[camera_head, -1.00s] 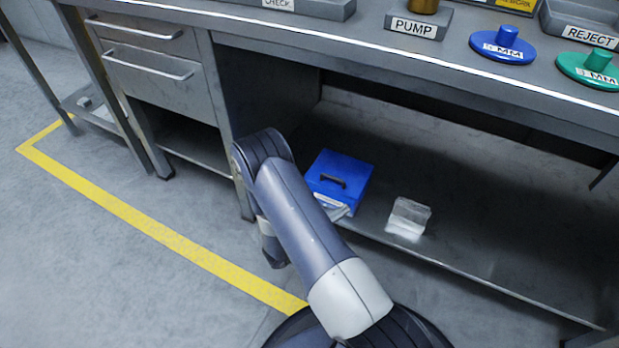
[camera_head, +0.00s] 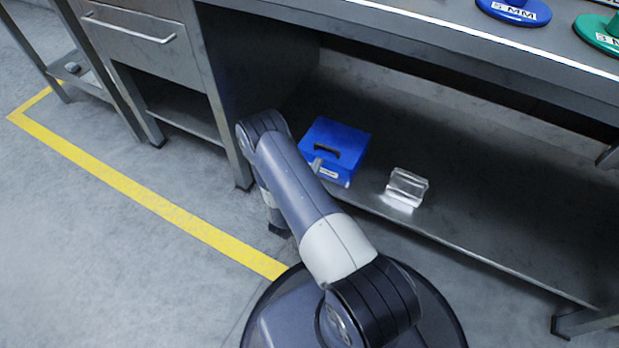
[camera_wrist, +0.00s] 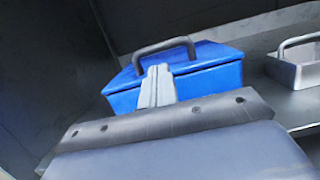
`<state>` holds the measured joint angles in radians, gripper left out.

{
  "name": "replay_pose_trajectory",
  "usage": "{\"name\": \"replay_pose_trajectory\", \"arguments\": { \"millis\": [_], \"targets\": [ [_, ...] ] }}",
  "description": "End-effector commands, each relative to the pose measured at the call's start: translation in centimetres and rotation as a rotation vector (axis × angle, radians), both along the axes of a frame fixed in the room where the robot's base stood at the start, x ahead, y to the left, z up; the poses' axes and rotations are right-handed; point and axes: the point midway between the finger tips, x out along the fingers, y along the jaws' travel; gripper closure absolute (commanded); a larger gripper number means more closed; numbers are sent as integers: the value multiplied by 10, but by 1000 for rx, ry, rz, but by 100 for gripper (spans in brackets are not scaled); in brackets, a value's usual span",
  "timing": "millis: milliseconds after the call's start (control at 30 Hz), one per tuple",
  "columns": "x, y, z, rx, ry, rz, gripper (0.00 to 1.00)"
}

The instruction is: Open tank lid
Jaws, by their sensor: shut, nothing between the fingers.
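The blue tank (camera_head: 334,152) stands on the lower shelf of the bench, with its lid on and a dark handle (camera_head: 325,151) on top. In the wrist view the blue tank (camera_wrist: 210,70) is straight ahead, and its arched dark handle (camera_wrist: 164,50) shows above the lid. My gripper (camera_wrist: 157,72) is shut and empty. Its fingertips overlap the tank's front and lid edge in the wrist view, just below the handle. I cannot tell whether they touch it. In the head view the gripper's tip (camera_head: 316,164) shows at the tank's near left side; my arm hides most of the rest.
In the wrist view a grey box with a handle (camera_wrist: 297,68) is on the right. The worktop (camera_head: 420,30) overhangs the shelf, and a drawer cabinet (camera_head: 145,45) stands left.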

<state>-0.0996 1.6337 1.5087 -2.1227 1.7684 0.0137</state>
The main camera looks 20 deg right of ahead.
Motion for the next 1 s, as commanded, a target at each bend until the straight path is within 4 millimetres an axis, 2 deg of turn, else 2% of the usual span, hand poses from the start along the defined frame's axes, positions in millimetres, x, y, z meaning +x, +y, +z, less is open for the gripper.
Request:
{"name": "replay_pose_trajectory", "arguments": {
  "millis": [100,300,700,1000],
  "targets": [
    [10,-14,2,1,-1,-3,100],
    [17,-23,5,0,0,0,100],
    [18,-23,7,3,2,0,100],
    [29,-23,18,47,34,0,100]
  ]
}}
